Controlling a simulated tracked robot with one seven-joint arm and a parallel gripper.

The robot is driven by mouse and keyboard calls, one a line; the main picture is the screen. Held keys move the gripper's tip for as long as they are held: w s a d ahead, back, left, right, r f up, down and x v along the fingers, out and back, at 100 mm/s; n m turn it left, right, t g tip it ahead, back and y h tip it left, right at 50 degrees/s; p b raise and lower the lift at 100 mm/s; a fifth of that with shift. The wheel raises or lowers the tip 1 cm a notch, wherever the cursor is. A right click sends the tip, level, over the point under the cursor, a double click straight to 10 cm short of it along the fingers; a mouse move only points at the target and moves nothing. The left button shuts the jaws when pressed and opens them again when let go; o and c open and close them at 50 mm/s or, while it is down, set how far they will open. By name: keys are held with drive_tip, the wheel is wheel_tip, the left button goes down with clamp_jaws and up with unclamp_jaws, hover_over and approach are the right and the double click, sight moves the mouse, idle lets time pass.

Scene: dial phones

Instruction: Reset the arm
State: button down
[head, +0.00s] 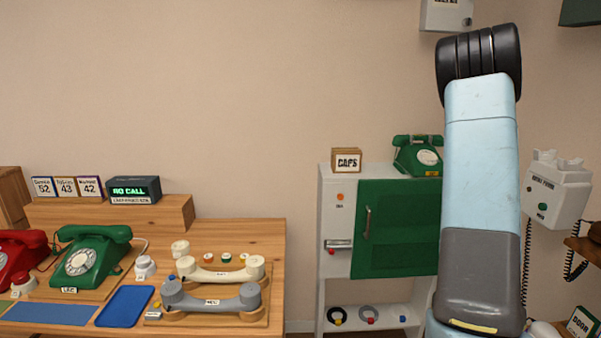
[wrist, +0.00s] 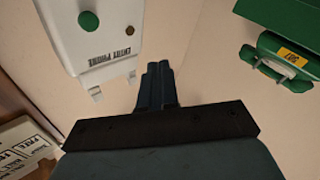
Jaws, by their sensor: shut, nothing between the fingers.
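My arm stands raised at the right of the head view, with blue and grey links and a black joint at the top. My gripper does not show clearly in the head view. In the wrist view my gripper (wrist: 157,88) has its dark fingers together, with nothing between them. Beyond the fingers is bare wall. A white entry phone (wrist: 92,38) hangs to the left of the fingers, apart from them. The entry phone (head: 556,193) also shows right of my arm in the head view.
A white cabinet (head: 336,215) with a green door (head: 398,230) stands left of my arm, partly hidden by it. A green phone (head: 418,156) sits on top. A wooden table (head: 235,235) at left holds red and green dial phones and handsets. The wall between is bare.

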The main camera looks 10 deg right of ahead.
drive_tip(key=a+r+n+y, duration=0.1)
drive_tip(key=a+r+y, duration=0.25)
drive_tip(key=a, duration=0.55)
drive_tip(key=a+r+g+y, duration=0.15)
drive_tip(key=a+y, duration=0.25)
drive_tip(key=a, duration=0.6)
drive_tip(key=a+r+n+t+y, duration=0.1)
drive_tip(key=a+r+y, duration=0.3)
drive_tip(key=a, duration=0.5)
drive_tip(key=s+a+r+n+g+y, duration=0.1)
drive_tip(key=s+a+n+g+y, duration=0.1)
drive_tip(key=s+a, duration=0.7)
drive_tip(key=s+a+r+n+g+y, duration=0.1)
drive_tip(key=s+a+g, duration=0.3)
drive_tip(key=s+a, duration=0.5)
drive_tip(key=s+n+y, duration=0.1)
drive_tip(key=s, duration=0.4)
drive_tip(key=shift+a+r, duration=0.2)
drive_tip(key=shift+r, duration=0.1)
drive_tip(key=shift+s, duration=0.15)
